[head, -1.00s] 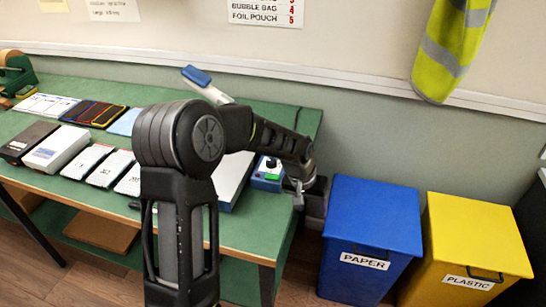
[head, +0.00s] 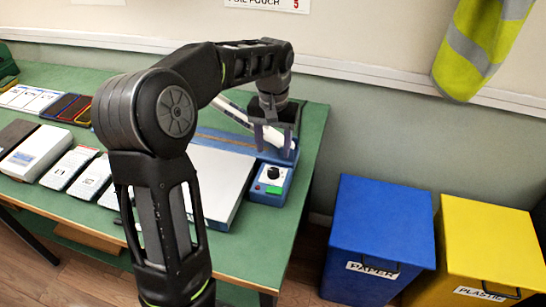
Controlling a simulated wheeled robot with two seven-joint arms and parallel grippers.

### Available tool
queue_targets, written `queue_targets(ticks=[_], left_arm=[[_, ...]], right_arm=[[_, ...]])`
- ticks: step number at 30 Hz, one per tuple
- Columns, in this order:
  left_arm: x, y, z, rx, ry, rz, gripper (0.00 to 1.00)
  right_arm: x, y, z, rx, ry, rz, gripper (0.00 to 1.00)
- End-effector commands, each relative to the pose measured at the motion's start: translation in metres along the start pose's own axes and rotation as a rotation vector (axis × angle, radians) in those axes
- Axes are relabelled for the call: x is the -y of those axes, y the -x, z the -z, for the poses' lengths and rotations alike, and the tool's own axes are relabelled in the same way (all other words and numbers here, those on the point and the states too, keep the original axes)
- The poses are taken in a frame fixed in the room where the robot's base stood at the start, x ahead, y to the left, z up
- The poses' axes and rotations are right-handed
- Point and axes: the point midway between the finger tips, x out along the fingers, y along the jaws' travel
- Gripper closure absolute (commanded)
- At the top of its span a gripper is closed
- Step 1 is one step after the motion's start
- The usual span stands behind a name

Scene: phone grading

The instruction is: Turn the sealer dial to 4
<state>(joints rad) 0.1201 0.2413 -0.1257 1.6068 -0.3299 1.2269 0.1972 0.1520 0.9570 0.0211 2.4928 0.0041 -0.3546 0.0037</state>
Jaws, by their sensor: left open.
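The sealer (head: 270,200) is a blue unit at the right end of the green table. Its dial (head: 273,173) is a dark knob on a white face, with a green patch (head: 272,190) below it. The dial's setting is too small to read. The sealer's pale lever arm (head: 232,108) is raised and slants behind my gripper. My left gripper (head: 275,140) is open, its fingers pointing down above and behind the dial, apart from it. Nothing shows between the fingers. My right gripper is out of view.
A large pale flat panel (head: 215,178) lies left of the dial. Several phones and boxes line the green table (head: 250,245). A blue PAPER bin (head: 380,225) and yellow PLASTIC bin (head: 490,240) stand right of it. A wall sign (head: 265,4) is partly cut off.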

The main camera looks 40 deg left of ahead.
Motion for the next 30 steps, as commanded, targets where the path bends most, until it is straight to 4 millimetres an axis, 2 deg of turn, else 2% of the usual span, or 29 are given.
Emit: queue_targets(ticks=[11, 24, 30], left_arm=[[0.000, -0.006, 0.000, 0.003, -0.001, 0.000, 0.47], [0.000, -0.067, 0.000, 0.003, -0.001, 0.001, 0.47], [0.000, -0.079, 0.000, 0.001, -0.001, 0.000, 0.47]], right_arm=[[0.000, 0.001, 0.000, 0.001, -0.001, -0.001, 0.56], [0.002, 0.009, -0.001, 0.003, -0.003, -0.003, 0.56], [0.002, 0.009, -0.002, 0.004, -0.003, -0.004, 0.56]])
